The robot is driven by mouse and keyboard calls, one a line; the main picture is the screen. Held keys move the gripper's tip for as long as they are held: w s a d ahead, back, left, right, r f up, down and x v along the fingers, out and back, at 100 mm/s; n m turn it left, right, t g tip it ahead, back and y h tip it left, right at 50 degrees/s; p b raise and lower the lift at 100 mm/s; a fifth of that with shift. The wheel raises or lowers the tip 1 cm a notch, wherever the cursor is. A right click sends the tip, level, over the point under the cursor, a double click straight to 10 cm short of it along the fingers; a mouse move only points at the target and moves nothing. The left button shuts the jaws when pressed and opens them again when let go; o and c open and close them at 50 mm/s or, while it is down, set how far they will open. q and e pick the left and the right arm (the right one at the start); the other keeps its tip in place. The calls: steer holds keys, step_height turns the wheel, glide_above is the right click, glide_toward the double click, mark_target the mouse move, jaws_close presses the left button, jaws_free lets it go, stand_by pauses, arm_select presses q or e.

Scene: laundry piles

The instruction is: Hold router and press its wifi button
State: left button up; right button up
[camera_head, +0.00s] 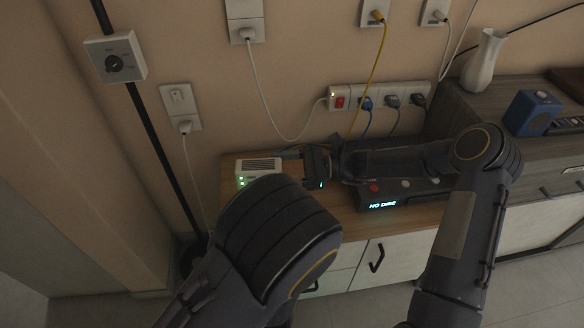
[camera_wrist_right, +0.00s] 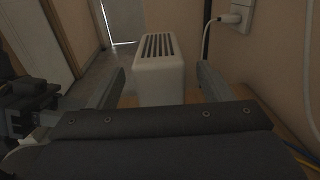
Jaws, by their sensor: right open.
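The router is a white box with a slotted top and green lights on its front (camera_head: 258,167). It stands upright at the left end of the wooden cabinet top. My right gripper (camera_head: 292,157) reaches in from the right beside it. In the right wrist view the router (camera_wrist_right: 160,78) stands between the two open fingers, with gaps on both sides. My left arm's large dark joint covers the area in front of the router, and its gripper is hidden in the head view. A dark mechanical part at the wrist view's left edge may be my left gripper. No wifi button can be made out.
A dark disc player (camera_head: 384,204) showing "NO DISC" lies under my right forearm. A power strip (camera_head: 367,97) with plugs and a yellow cable (camera_head: 378,62) are on the wall behind. A white vase (camera_head: 484,62) and a blue box (camera_head: 532,112) stand at the right.

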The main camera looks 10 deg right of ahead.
steer(key=shift+w+a, duration=0.2)
steer(key=shift+a, duration=2.55)
steer(key=shift+c, duration=0.4)
steer(key=c, duration=1.2)
arm_select(q)
jaws_close()
arm_select(e)
steer(key=shift+o, duration=0.2)
